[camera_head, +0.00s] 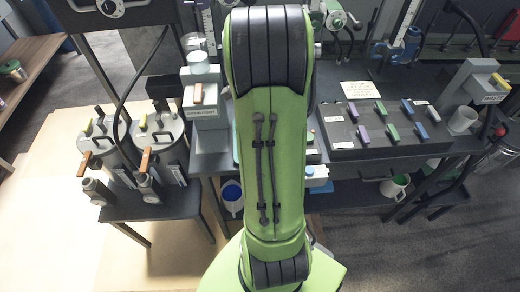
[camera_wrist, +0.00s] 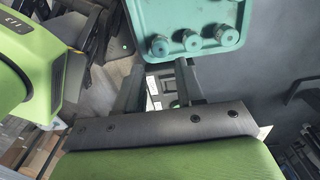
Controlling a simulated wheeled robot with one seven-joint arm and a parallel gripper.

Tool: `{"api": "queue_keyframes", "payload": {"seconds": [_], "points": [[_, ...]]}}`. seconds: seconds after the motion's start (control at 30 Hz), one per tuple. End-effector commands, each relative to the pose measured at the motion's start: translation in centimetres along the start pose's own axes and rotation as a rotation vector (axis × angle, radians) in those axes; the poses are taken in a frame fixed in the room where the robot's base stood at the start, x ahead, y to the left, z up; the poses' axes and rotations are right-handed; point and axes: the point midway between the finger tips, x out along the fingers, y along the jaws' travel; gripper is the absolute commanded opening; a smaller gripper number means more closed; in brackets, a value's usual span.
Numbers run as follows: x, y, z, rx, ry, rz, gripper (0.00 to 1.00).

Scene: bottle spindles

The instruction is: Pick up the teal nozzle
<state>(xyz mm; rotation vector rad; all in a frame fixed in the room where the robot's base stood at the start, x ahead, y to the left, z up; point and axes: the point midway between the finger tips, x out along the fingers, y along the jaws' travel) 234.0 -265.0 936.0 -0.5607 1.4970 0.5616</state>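In the wrist view, a teal tray (camera_wrist: 190,12) with rounded corners is at the top. Several teal round pieces, which look like nozzles, stand along its near edge: a left one (camera_wrist: 159,46), a middle one (camera_wrist: 192,41) and a right one (camera_wrist: 229,36). I cannot tell which is the task's nozzle. My gripper (camera_wrist: 158,78) is below the tray's edge in the picture, its two dark fingers apart with nothing seen between them. In the head view my green arm hides the gripper and most of the tray area.
In the head view, a dark board (camera_head: 385,142) with several purple, green and blue blocks lies on the right bench. Lidded metal pots (camera_head: 157,135) stand on a dark stand at left. A grey dispenser (camera_head: 205,100) is left of my arm.

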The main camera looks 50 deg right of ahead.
Motion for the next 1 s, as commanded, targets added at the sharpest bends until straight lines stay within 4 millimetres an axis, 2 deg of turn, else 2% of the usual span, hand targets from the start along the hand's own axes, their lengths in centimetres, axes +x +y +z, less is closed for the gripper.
{"api": "queue_keyframes", "payload": {"seconds": [0.03, 0.27, 0.43, 0.53, 0.73, 1.0], "points": [[1.6, 0.1, 0.0, -0.001, 0.0, 0.004, 0.38], [4.5, 0.1, 0.0, -0.002, -0.001, 0.002, 0.38], [7.9, 0.1, -0.2, -0.002, 0.0, 0.003, 0.38], [8.8, 0.0, -0.2, -0.003, 0.0, 0.001, 0.38], [8.7, 0.0, -0.2, -0.003, 0.0, -0.001, 0.38], [8.6, 0.0, -0.2, -0.003, 0.0, -0.001, 0.01]]}}
